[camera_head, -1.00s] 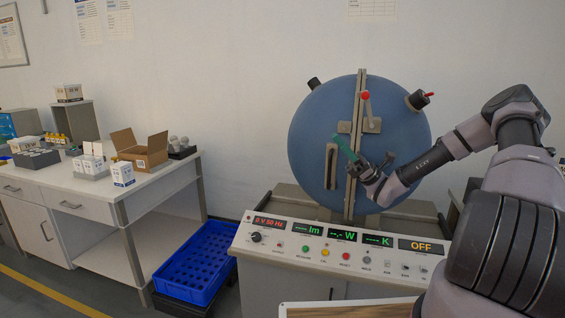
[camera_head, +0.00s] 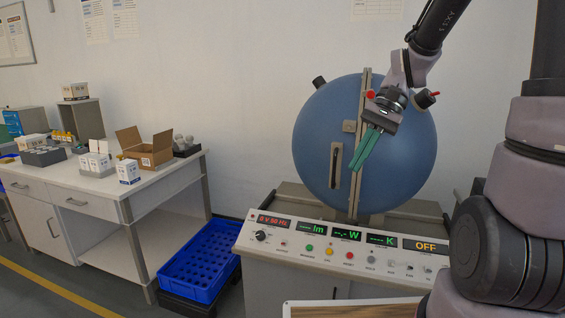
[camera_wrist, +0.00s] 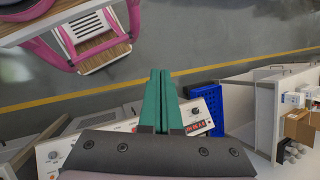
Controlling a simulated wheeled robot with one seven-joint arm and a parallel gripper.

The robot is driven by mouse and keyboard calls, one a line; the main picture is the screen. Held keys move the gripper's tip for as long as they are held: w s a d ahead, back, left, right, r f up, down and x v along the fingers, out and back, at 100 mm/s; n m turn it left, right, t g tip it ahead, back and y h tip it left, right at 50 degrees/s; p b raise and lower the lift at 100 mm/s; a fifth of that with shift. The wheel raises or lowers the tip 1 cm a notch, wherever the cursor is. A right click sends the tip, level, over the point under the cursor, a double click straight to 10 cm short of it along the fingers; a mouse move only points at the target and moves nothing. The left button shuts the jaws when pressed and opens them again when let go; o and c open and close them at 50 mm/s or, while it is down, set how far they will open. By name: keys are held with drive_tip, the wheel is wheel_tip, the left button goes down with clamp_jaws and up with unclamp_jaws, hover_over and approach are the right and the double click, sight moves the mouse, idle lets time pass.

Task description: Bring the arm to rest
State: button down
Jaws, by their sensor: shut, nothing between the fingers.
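My gripper (camera_head: 367,148) has green fingers and hangs in front of the blue sphere (camera_head: 310,150), pointing down and a little left. The fingers are together and hold nothing. In the wrist view the gripper (camera_wrist: 160,76) also shows its two green fingers side by side, above the floor and the control panel. My arm reaches in from the upper right. It covers part of the sphere's seam and latch, so whether the gripper touches the sphere is hard to tell.
The control panel (camera_head: 300,243) stands below the sphere; its right display reads OFF. A blue crate (camera_head: 190,268) sits left of it. The bench (camera_head: 80,195) at left holds an open carton (camera_head: 150,150), small white boxes and bulbs. The wrist view shows a pink-framed object (camera_wrist: 95,50) on the floor.

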drive_tip(key=s+d+r+t+h, duration=0.2)
drive_tip(key=d+r+t, duration=0.2)
drive_tip(key=r+t, duration=0.1)
drive_tip(key=s+d+r+n+t+h, duration=0.1)
drive_tip(key=s+d+r+t, duration=0.2)
drive_tip(key=r, duration=0.4)
drive_tip(key=shift+d+r+n+t+h, duration=0.35)
drive_tip(key=shift+d+t, duration=0.2)
drive_tip(key=shift+t, duration=0.45)
